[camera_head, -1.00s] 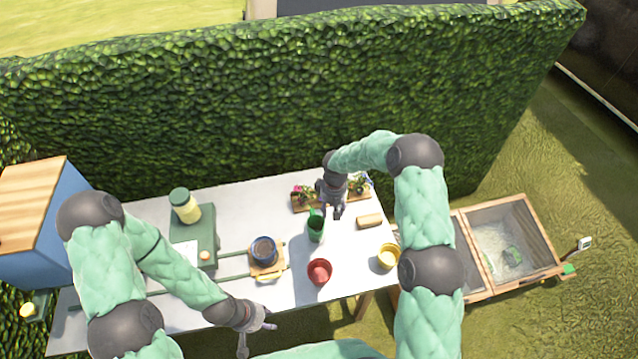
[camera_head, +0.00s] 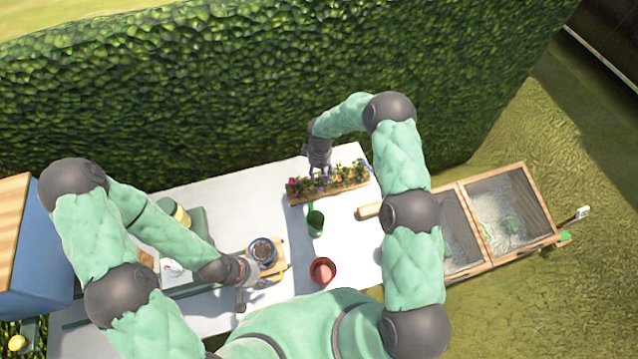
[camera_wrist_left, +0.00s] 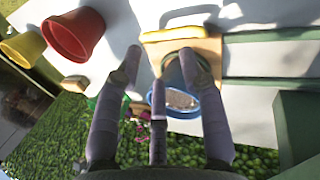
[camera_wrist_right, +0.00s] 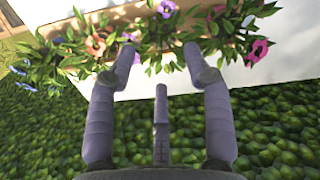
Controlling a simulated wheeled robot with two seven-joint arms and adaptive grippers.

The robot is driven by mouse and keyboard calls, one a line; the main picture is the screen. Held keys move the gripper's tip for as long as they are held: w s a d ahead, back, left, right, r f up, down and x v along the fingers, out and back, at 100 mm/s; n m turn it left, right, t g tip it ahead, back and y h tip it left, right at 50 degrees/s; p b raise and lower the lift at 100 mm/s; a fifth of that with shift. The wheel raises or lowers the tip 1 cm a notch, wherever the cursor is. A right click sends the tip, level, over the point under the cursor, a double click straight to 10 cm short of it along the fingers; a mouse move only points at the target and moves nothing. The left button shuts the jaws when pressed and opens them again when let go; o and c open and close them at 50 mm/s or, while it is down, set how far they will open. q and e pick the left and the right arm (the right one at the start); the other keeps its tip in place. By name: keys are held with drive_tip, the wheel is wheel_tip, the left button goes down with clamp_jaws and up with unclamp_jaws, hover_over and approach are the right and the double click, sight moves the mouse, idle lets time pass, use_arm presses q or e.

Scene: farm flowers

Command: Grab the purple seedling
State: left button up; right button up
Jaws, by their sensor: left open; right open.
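The purple seedling (camera_wrist_right: 166,9) shows in the right wrist view as a purple bloom near the top edge, among other flowers in a wooden planter tray (camera_head: 296,202). In the head view its bloom is small beside my right gripper (camera_head: 319,175). In the right wrist view the open, empty fingers (camera_wrist_right: 160,53) straddle the column below the purple bloom, with leaves near the fingertips. My left gripper (camera_head: 258,275) is open beside a blue pot with dark soil (camera_head: 263,249). In the left wrist view the blue pot (camera_wrist_left: 176,112) appears between its fingers.
A wooden block (camera_head: 369,211) lies near my right arm. A hedge (camera_head: 230,90) rises behind the table.

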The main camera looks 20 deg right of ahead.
sight(319, 184)
drive_tip(key=shift+a+f+p, duration=0.1)
drive_tip(key=shift+f+p, duration=0.55)
drive_tip(key=shift+f, duration=2.1)
clamp_jaws()
